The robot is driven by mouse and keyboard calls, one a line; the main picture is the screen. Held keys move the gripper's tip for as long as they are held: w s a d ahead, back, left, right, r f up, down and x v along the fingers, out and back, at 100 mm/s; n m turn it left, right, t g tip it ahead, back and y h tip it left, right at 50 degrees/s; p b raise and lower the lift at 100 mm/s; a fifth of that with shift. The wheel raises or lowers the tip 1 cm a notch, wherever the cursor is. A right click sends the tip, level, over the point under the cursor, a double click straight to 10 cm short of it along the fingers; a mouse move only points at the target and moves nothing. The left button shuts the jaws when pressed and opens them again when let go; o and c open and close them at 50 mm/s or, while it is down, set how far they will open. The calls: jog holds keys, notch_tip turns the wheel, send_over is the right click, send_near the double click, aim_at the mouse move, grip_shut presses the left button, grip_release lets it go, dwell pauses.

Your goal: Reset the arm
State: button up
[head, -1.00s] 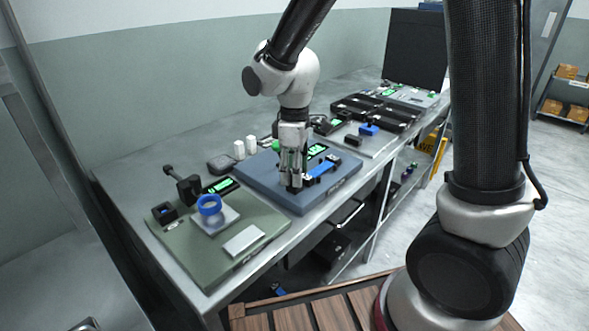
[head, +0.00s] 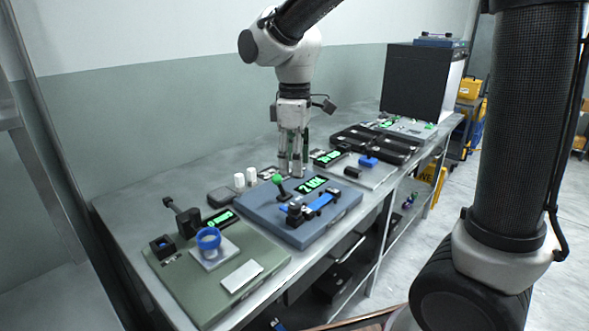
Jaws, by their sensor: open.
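My gripper (head: 291,172) hangs from my arm with its fingers pointing down, above the far edge of the blue station (head: 338,215). Its fingers are apart with nothing between them. The blue station carries a green-knobbed lever (head: 278,179), a lit green display (head: 310,184) and a blue bar with black clamps (head: 318,205). The gripper is behind and to the right of the lever; whether it touches anything there I cannot tell.
A green station (head: 196,299) with a blue ring (head: 208,238) stands at front left. Two white cylinders (head: 245,179) stand behind the blue station. Black trays (head: 376,143) and a dark cabinet (head: 424,84) are further back on the metal bench (head: 130,205).

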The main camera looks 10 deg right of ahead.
jog(key=s+d+r+m+t, duration=0.2)
jog(key=s+d+m, duration=0.4)
jog(key=s+d, duration=0.2)
jog(key=s+d+r+m+t, duration=0.2)
jog(key=s+d+m, duration=0.4)
jog(key=s+d, duration=0.3)
jog(key=d, duration=0.4)
jog(key=shift+s+r, duration=0.2)
